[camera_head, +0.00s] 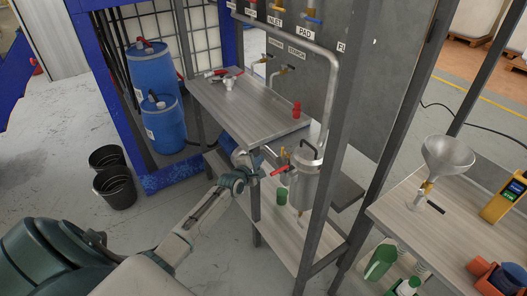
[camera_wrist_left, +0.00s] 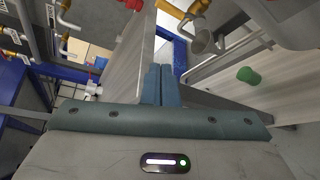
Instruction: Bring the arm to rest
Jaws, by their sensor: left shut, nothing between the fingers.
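My left arm reaches in from the lower left in the head view. Its left gripper (camera_head: 240,157) is at the front edge of the metal rack, below the upper shelf (camera_head: 235,100) and left of the steel canister (camera_head: 304,182). In the left wrist view, the two blue-grey fingers of the left gripper (camera_wrist_left: 161,85) lie side by side, shut and empty, in front of the shelves. Whether the gripper touches the rack cannot be told. My right gripper is not in view.
A red-handled valve (camera_head: 279,171) sits by the canister. A green cup (camera_head: 281,196) stands on the lower shelf; it also shows in the wrist view (camera_wrist_left: 248,75). Rack posts (camera_head: 254,205) stand close to the arm. A funnel (camera_head: 447,155) is at right. Floor at left is mostly free.

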